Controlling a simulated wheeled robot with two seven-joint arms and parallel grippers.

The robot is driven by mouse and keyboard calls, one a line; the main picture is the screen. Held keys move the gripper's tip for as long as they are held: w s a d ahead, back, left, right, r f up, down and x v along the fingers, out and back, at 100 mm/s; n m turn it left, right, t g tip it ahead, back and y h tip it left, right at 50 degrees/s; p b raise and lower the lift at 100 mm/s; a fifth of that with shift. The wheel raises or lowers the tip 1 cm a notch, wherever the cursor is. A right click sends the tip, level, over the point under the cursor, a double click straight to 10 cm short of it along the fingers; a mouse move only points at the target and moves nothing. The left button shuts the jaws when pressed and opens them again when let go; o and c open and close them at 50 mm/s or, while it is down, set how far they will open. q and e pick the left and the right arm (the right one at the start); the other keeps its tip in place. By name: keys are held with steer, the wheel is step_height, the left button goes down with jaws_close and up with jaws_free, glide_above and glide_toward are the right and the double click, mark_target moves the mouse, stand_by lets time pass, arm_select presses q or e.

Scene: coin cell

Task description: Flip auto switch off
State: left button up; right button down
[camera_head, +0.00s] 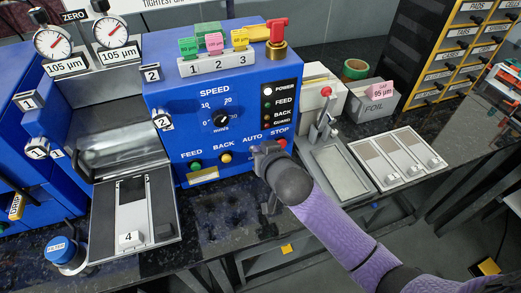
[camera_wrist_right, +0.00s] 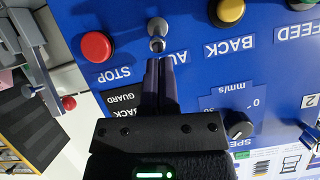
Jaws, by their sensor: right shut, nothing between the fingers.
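The blue control panel (camera_head: 200,105) faces me in the head view. My right gripper (camera_head: 262,148) is at its lower right, below the AUTO label (camera_head: 252,136), and hides the auto switch there. In the right wrist view the auto switch (camera_wrist_right: 157,28) is a small silver toggle on the blue face. My right gripper (camera_wrist_right: 159,62) is shut with nothing in it, its fingertips right at the toggle's lever; I cannot tell whether they touch. Which way the lever is thrown is unclear. My left gripper is not in view.
The red stop button (camera_wrist_right: 96,46) is close beside the toggle, and the yellow back button (camera_wrist_right: 230,10) is on its other side. A speed knob (camera_head: 221,119) is higher on the panel. A grey tray (camera_head: 340,170) and a white three-slot tray (camera_head: 398,158) lie to the right.

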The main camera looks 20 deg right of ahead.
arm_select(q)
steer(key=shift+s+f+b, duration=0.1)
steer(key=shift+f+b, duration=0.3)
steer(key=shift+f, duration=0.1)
arm_select(e)
steer(key=shift+s+f+t, duration=0.1)
steer(key=shift+f+t, duration=0.15)
steer(key=shift+t, duration=0.05)
